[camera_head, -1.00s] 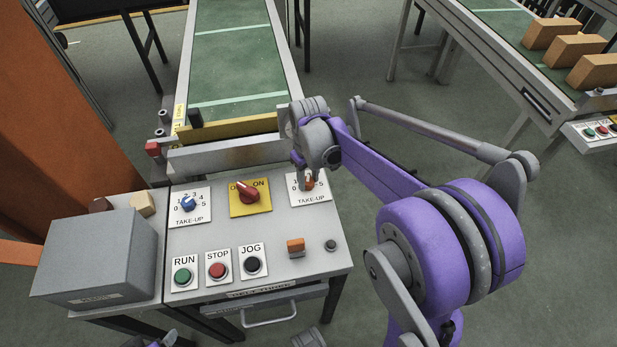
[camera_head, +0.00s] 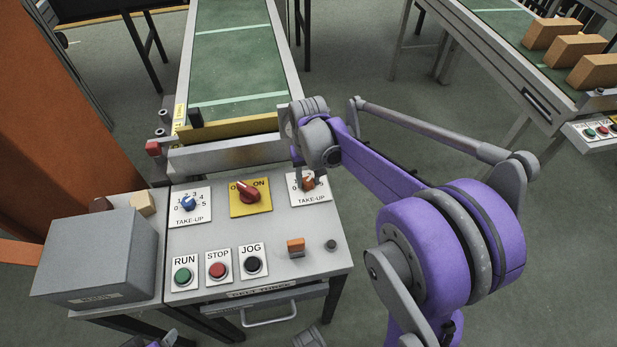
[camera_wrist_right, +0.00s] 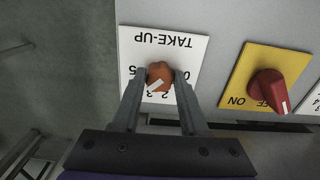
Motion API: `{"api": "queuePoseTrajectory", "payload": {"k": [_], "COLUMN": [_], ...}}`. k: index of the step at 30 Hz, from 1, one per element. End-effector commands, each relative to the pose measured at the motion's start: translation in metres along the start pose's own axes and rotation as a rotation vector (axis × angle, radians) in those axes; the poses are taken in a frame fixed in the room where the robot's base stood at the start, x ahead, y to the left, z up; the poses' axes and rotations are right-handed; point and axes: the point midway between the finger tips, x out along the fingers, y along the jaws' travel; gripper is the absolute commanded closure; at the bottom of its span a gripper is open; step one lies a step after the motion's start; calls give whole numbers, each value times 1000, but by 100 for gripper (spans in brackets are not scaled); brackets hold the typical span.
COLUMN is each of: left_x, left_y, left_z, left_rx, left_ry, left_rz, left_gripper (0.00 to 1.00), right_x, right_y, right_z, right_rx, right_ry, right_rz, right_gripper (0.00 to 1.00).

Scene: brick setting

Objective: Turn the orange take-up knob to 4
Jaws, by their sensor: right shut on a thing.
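The orange take-up knob (camera_head: 308,183) sits on a white numbered dial plate (camera_head: 313,217) at the panel's right. My right gripper (camera_wrist_right: 160,76) comes down over it and is shut on the knob, one finger on each side. In the right wrist view the plate is upside down, and the orange knob (camera_wrist_right: 159,72) has a white pointer mark slanting to the lower left. The mark lies near the 3 side of the dial. The left finger covers the 4 area, so the exact reading is unclear.
Left of the knob are a red OFF/ON switch (camera_head: 248,194) on yellow and a blue take-up knob (camera_head: 188,203). RUN, STOP and JOG buttons (camera_head: 218,270) and an orange rocker (camera_head: 295,246) lie nearer. A grey box (camera_head: 95,260) stands at left; a conveyor (camera_head: 238,60) runs behind.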

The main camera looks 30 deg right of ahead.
Motion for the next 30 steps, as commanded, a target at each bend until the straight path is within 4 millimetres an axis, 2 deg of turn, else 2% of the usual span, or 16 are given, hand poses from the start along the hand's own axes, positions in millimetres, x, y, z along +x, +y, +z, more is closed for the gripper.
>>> {"api": "queuePoseTrajectory", "payload": {"k": [11, 26, 27, 30], "left_x": [0, 0, 0, 0], "left_y": [0, 0, 0, 0], "left_z": [0, 0, 0, 0], "left_rx": [0, 0, 0, 0], "left_ry": [0, 0, 0, 0], "left_rz": [0, 0, 0, 0], "left_gripper": [26, 26, 26, 26], "right_x": [0, 0, 0, 0], "right_y": [0, 0, 0, 0], "right_z": [0, 0, 0, 0], "right_rx": [157, 177, 177, 176], "right_ry": [0, 0, 0, 0], "right_rz": [0, 0, 0, 0], "right_gripper": [100, 100, 51, 33]}}
